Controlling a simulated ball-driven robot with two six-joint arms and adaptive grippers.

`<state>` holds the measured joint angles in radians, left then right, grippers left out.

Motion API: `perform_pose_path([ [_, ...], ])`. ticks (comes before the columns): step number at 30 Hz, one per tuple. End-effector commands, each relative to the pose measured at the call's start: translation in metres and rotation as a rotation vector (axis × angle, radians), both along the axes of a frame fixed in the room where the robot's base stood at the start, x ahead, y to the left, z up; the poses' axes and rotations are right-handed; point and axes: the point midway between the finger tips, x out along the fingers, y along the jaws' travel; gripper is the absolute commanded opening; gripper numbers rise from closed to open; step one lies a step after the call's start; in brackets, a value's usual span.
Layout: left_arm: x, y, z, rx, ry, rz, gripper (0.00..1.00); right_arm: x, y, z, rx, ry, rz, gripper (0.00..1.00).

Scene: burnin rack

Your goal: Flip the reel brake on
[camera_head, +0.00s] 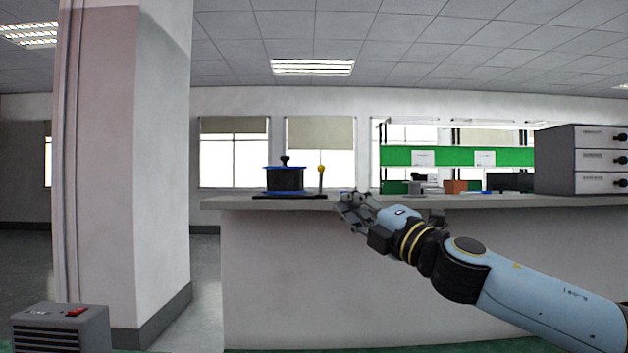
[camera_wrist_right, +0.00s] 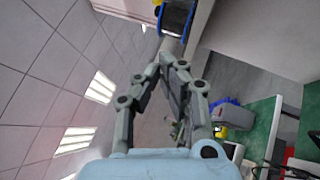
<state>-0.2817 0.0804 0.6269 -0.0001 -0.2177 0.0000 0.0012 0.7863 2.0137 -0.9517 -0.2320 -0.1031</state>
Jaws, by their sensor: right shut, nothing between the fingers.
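The reel (camera_head: 285,180), dark with blue flanges and a black knob on top, stands on a dark base at the left end of the long counter. The brake lever (camera_head: 321,172), a thin upright stick with a yellow ball on top, stands just right of the reel. My right gripper (camera_head: 345,203) is shut and empty, in front of the counter edge, right of and lower than the lever, apart from it. In the right wrist view the shut fingertips (camera_wrist_right: 172,50) point toward the reel (camera_wrist_right: 177,18) at the top edge. My left gripper is not in view.
The counter (camera_head: 260,204) carries a green-backed shelf (camera_head: 455,157) with small items and a grey drawer cabinet (camera_head: 570,160) on the right. A wide pillar (camera_head: 125,170) stands left. A grey box with a red switch (camera_head: 62,328) is at lower left.

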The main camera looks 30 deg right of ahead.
Motion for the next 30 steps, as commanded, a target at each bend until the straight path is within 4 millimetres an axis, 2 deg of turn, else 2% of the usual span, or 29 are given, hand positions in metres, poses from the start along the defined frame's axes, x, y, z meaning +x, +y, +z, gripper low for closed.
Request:
perform_pose_path([
  [1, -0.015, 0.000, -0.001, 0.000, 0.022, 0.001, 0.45, 0.000, 0.000, 0.000, 0.001, 0.000, -0.001, 0.00],
  [3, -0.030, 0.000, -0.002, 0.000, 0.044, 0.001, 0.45, 0.000, 0.000, 0.000, 0.002, 0.001, 0.000, 0.00],
  [7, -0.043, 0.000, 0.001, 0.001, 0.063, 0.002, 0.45, 0.002, 0.000, 0.001, 0.006, 0.001, -0.002, 0.00],
  [10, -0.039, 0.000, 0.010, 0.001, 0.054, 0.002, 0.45, 0.008, -0.001, 0.006, 0.009, 0.000, -0.003, 0.00],
  [14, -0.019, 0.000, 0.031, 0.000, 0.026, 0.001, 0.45, 0.024, 0.002, 0.015, 0.015, -0.001, -0.002, 0.00],
  [18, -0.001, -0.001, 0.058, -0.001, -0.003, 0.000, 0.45, 0.051, 0.005, 0.027, 0.014, -0.001, -0.001, 0.00],
  [25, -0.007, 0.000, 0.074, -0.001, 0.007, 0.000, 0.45, 0.097, 0.008, 0.038, 0.010, 0.000, -0.001, 0.00],
  [30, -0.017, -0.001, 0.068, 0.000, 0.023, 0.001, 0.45, 0.112, -0.010, 0.043, 0.004, 0.001, -0.002, 0.00],
])
